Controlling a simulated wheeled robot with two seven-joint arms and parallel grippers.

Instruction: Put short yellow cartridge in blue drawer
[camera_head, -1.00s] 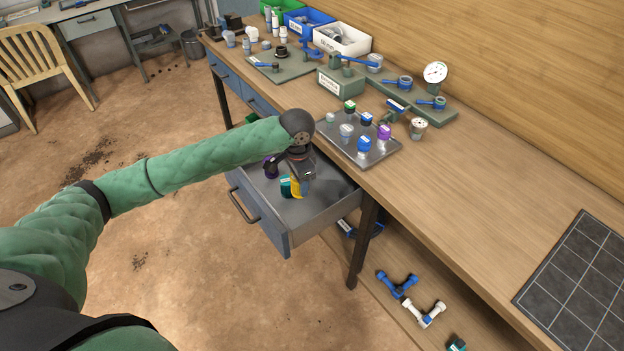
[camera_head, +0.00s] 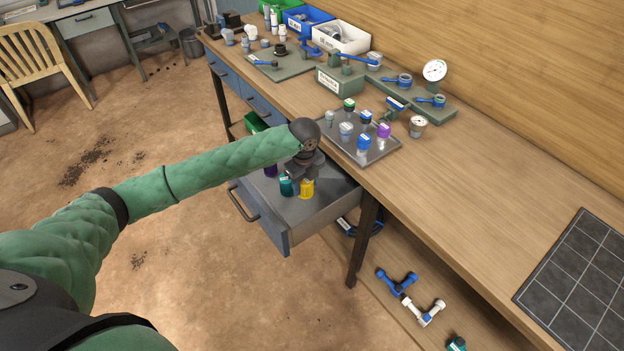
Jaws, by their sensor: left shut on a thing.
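The yellow cartridge (camera_head: 307,189) is upright inside the open blue drawer (camera_head: 262,228), toward its right side. My left gripper (camera_head: 304,176) reaches down over the drawer and is shut on the cartridge's upper part, hiding its top. I cannot tell whether the cartridge's base touches the drawer floor. A teal cartridge (camera_head: 286,186) stands just left of the yellow one, and a purple cartridge (camera_head: 270,170) is farther back, partly hidden by my arm. My right gripper is not in view.
A grey tray (camera_head: 381,153) with several capped cartridges sits on the workbench (camera_head: 470,190) beside the drawer. Valve fittings and bins fill the back of the bench. Blue and white pipe pieces (camera_head: 423,312) lie on the lower shelf. The drawer's front part is bare.

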